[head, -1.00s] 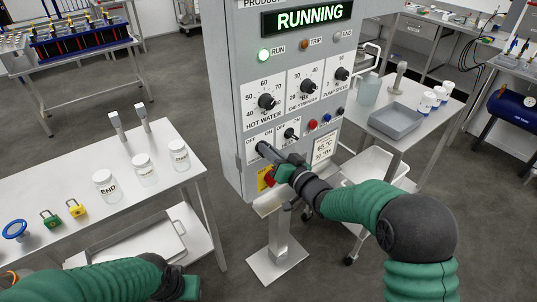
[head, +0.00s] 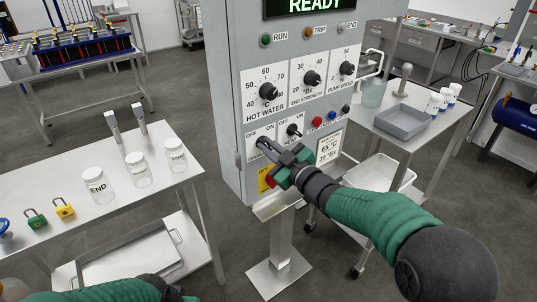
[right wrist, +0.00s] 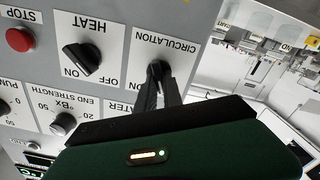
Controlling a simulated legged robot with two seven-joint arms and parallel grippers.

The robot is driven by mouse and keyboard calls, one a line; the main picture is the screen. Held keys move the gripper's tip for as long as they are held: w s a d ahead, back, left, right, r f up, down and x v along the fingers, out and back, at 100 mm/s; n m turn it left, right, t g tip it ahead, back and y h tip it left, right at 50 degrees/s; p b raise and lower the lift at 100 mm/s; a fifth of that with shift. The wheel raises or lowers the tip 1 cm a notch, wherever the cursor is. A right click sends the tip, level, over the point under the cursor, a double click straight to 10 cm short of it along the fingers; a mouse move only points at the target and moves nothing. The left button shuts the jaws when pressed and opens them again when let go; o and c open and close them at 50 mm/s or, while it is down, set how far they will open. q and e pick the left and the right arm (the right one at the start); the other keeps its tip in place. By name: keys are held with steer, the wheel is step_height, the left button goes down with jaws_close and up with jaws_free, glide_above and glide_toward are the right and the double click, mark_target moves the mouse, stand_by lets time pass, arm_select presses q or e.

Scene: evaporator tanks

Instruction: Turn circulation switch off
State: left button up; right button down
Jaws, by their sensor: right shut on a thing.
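The circulation switch (right wrist: 157,70) is a black knob under the CIRCULATION label, upside down in the right wrist view. The knob's pointing direction is mostly hidden by the fingers. The panel display (head: 318,5) reads READY, and the green RUN lamp (head: 265,40) looks dim. My left arm shows at the bottom left edge; its gripper fingers are not visible.
The HEAT switch (head: 294,131) is just right of my right gripper. A red STOP button (right wrist: 19,40) is also close. A steel table (head: 150,200) with jars and padlocks is at left. A cart with a grey tray (head: 402,122) is at right.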

steer(key=shift+s+a+f+n+b, duration=0.1)
steer(key=shift+f+n+b, duration=0.1)
steer(key=shift+n+b, duration=0.6)
steer(key=shift+f+n+b, duration=0.15)
steer(key=shift+n+b, duration=0.4)
steer(key=shift+n, duration=0.45)
steer(key=c, duration=1.5)
jaws_free()
steer(key=shift+r, duration=0.15)
steer(key=v, duration=1.6)
steer(key=shift+s+d+p, duration=0.25)
steer(key=shift+s+p, duration=0.1)
steer(key=shift+p, duration=0.05)
